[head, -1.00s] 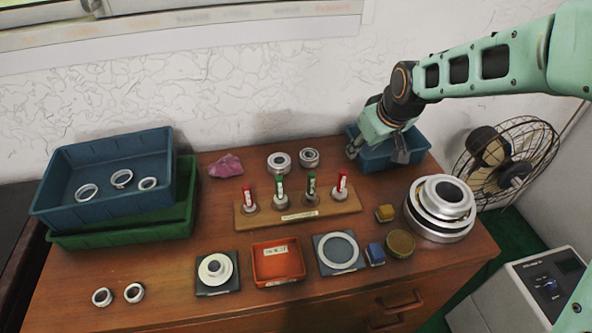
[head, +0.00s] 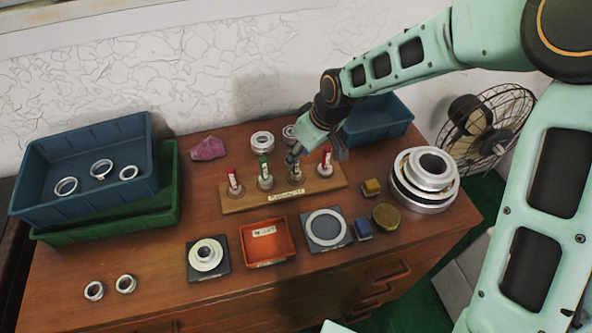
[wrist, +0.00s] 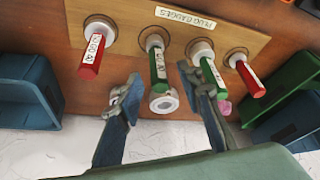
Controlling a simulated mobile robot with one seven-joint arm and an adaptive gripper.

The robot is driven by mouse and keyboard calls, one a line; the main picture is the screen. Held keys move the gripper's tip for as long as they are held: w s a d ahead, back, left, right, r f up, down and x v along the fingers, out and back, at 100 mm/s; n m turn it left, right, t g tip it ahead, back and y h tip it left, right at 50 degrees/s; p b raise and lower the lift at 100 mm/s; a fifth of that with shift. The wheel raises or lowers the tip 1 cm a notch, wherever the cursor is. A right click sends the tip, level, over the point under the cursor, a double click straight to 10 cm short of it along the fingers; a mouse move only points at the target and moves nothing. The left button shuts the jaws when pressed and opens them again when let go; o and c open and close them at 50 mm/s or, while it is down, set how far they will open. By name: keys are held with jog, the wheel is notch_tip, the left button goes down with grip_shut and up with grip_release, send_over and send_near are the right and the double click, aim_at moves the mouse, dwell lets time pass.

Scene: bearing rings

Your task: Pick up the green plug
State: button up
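The wooden plug rack (head: 235,204), labelled "PLUG GAGES", holds two red and two green plugs upright. In the head view the left green plug (head: 264,168) shows clearly, while the right green one is mostly hidden by my gripper (head: 313,153). In the wrist view my gripper (wrist: 164,95) is open and empty, its fingers apart. The right-hand green plug of the head view shows here between the fingers (wrist: 158,66). The other green plug (wrist: 209,70) is by the right finger, partly covered by it. I cannot tell whether they touch. Red plugs (wrist: 96,50) and (wrist: 250,78) stand at the ends.
Bearing rings (head: 262,141) stand behind the rack. A blue bin (head: 378,122) is behind right, stacked bins (head: 90,205) at left. Stacked rings (head: 425,178) are at right.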

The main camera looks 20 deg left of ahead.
aim_at(296, 166)
jog(key=x, duration=0.3)
jog(key=shift+w+f, duration=0.15)
jog(key=shift+f, duration=0.15)
grip_shut()
jog(key=shift+r, duration=0.1)
